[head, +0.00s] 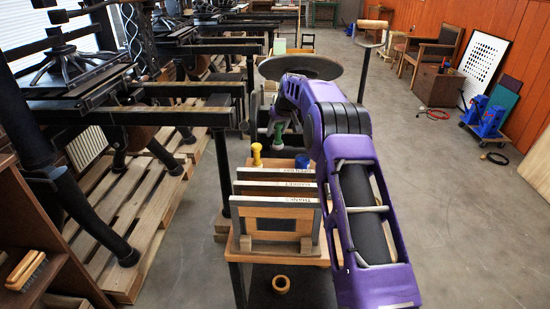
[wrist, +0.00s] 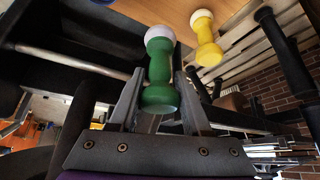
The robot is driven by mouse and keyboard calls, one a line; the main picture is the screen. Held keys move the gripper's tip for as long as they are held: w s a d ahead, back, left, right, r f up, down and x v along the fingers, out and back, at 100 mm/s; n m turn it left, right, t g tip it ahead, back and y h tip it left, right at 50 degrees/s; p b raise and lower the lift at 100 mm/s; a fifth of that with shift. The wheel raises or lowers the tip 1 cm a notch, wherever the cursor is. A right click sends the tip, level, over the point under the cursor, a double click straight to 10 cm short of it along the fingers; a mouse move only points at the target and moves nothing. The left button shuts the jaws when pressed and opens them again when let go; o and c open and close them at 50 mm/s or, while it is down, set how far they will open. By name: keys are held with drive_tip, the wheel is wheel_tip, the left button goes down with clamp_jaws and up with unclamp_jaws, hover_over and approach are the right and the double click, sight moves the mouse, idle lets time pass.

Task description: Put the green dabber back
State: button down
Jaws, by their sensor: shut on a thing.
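The green dabber (wrist: 160,70) has a green handle and a pale, whitish head. My gripper (wrist: 163,82) is shut on its green handle in the wrist view, with one finger on each side. In the head view the green dabber (head: 279,133) shows as a small green shape left of my purple arm, and my gripper there is mostly hidden by the arm. A yellow dabber (wrist: 205,38) with a pale head stands on the wooden top, beside the green one and apart from it. In the head view the yellow dabber (head: 257,155) is upright behind the frames.
Several upright frames (head: 276,186) stand at the front of the small wooden table (head: 305,259). A blue item (head: 302,162) is right of the yellow dabber. A round disc (head: 300,67) is behind. Dark presses on pallets (head: 130,215) line the left.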

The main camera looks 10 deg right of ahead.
sight(277, 148)
wheel_tip(277, 148, down, 8)
drive_tip(key=shift+f, duration=0.1)
idle(0.4)
drive_tip(key=shift+c, duration=1.8)
unclamp_jaws()
drive_tip(key=shift+f+b, duration=0.1)
drive_tip(key=shift+b, duration=0.2)
drive_tip(key=shift+s+r, duration=0.15)
drive_tip(key=shift+r, duration=0.3)
drive_tip(key=v, duration=1.1)
drive_tip(key=shift+r, duration=0.1)
drive_tip(key=shift+s, duration=0.1)
